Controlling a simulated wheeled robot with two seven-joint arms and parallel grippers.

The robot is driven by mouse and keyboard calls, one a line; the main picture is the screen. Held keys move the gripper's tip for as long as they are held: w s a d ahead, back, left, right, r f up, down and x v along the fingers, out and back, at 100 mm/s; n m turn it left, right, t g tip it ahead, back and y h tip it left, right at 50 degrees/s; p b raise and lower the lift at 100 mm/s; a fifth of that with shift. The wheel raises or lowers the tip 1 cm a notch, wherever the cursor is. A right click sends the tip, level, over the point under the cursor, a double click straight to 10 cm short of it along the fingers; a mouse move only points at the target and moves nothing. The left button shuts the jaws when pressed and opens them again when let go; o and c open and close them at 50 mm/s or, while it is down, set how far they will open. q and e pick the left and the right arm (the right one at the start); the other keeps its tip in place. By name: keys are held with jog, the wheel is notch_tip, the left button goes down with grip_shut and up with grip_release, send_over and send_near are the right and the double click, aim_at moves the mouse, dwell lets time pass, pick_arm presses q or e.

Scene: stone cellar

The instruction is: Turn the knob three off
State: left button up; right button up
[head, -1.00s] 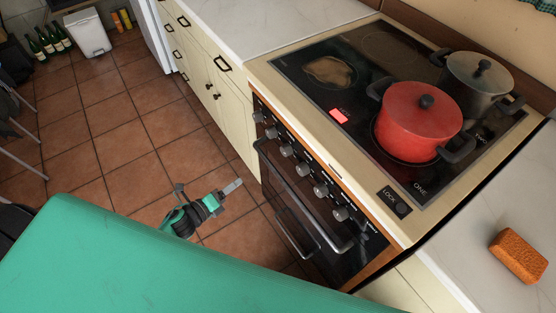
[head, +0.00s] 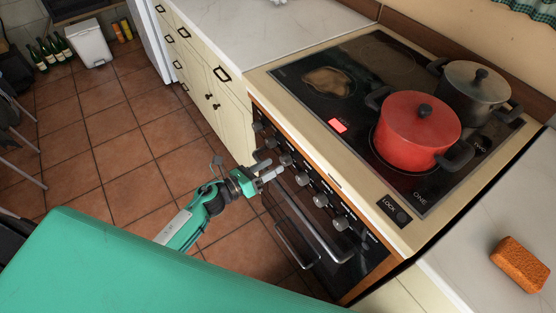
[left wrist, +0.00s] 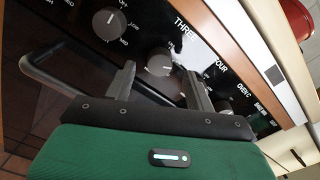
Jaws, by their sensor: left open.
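Knob three (left wrist: 158,62) is a round grey dial on the dark oven front, with the label THREE up and right of it in the left wrist view. In the head view it seems to be the knob (head: 286,159) just beyond my fingertips. My left gripper (head: 270,169) is open at the panel. In the left wrist view its fingers (left wrist: 160,75) stand on either side of knob three, apart from it as far as I can tell. OFF, LOW and MED marks ring the dials; I cannot read its setting surely. My right gripper is not in view.
Another knob (left wrist: 110,22) sits left of knob three; several more line the panel. The oven handle (head: 316,225) runs below them. On the glass hob (head: 300,75) are a red pot (head: 418,125), a grey pot (head: 470,90) and a red light (head: 338,125). An orange sponge (head: 520,264) lies right.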

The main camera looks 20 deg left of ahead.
aim_at(282, 161)
pick_arm(q)
jog(key=shift+x, duration=1.65)
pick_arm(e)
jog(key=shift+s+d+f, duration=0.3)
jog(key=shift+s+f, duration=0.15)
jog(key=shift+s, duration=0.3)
pick_arm(q)
jog(key=c, duration=1)
jog(key=shift+o, duration=0.2)
